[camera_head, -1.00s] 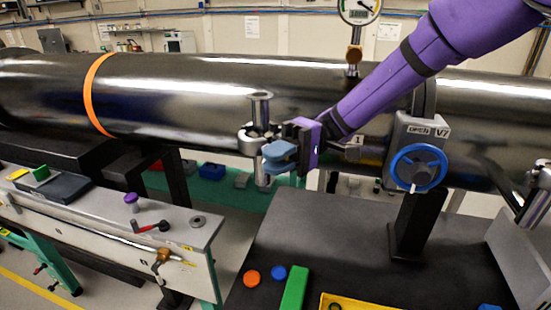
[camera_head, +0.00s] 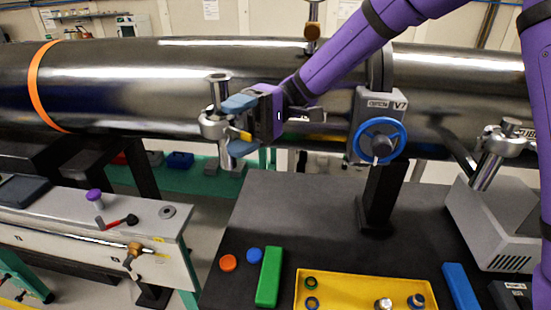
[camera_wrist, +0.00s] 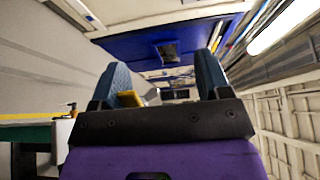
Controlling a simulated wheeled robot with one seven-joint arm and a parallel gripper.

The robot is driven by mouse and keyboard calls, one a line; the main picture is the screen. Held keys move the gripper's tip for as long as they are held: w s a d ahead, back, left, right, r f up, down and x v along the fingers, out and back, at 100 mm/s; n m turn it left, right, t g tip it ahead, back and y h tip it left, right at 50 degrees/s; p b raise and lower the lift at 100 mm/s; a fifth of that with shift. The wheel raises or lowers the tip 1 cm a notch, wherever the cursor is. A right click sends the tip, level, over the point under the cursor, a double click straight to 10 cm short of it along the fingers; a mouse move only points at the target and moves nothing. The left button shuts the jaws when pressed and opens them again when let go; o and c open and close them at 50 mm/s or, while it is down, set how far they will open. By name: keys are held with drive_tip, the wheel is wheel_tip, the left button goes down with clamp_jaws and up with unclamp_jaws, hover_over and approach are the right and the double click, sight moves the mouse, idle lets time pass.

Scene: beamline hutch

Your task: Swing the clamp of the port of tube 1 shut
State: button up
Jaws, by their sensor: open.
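A metal port (camera_head: 217,92) with a flanged top stands in front of the large dark tube (camera_head: 130,75). A bright clamp (camera_head: 211,126) sits around the port's middle. I cannot make out a tube number or whether the clamp is fully shut. My gripper (camera_head: 229,128) is open beside the port's right side, one blue finger above the other. A small yellow piece (camera_head: 239,135) shows between the fingers, near the clamp. In the wrist view my gripper (camera_wrist: 162,65) has its fingers apart, with the yellow piece (camera_wrist: 129,98) close to the left finger. Contact cannot be told.
A valve with a blue handwheel (camera_head: 380,140) stands right of my gripper. Another clamped fitting (camera_head: 500,145) is at the far right. The dark table (camera_head: 290,210) holds a green block (camera_head: 270,277) and a yellow tray (camera_head: 345,280). A grey bench (camera_head: 70,225) is at left.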

drive_tip(key=o, duration=0.4)
drive_tip(key=shift+s+d+r, duration=0.3)
drive_tip(key=shift+s+r, duration=0.05)
drive_tip(key=shift+s, duration=0.25)
drive_tip(key=shift+s+d+r, duration=0.3)
drive_tip(key=shift+s, duration=0.25)
drive_tip(key=shift+c, duration=0.2)
drive_tip(key=s, duration=0.1)
drive_tip(key=s+d, duration=0.2)
drive_tip(key=shift+s+r, duration=0.1)
drive_tip(key=shift+r, duration=0.15)
drive_tip(key=c, duration=0.5)
drive_tip(key=s+d, duration=0.1)
drive_tip(key=s, duration=0.1)
drive_tip(key=s+d, duration=0.2)
drive_tip(key=s, duration=0.1)
drive_tip(key=s+d, duration=0.2)
drive_tip(key=s, duration=0.1)
drive_tip(key=shift+s+r, duration=0.2)
drive_tip(key=shift+r, duration=0.1)
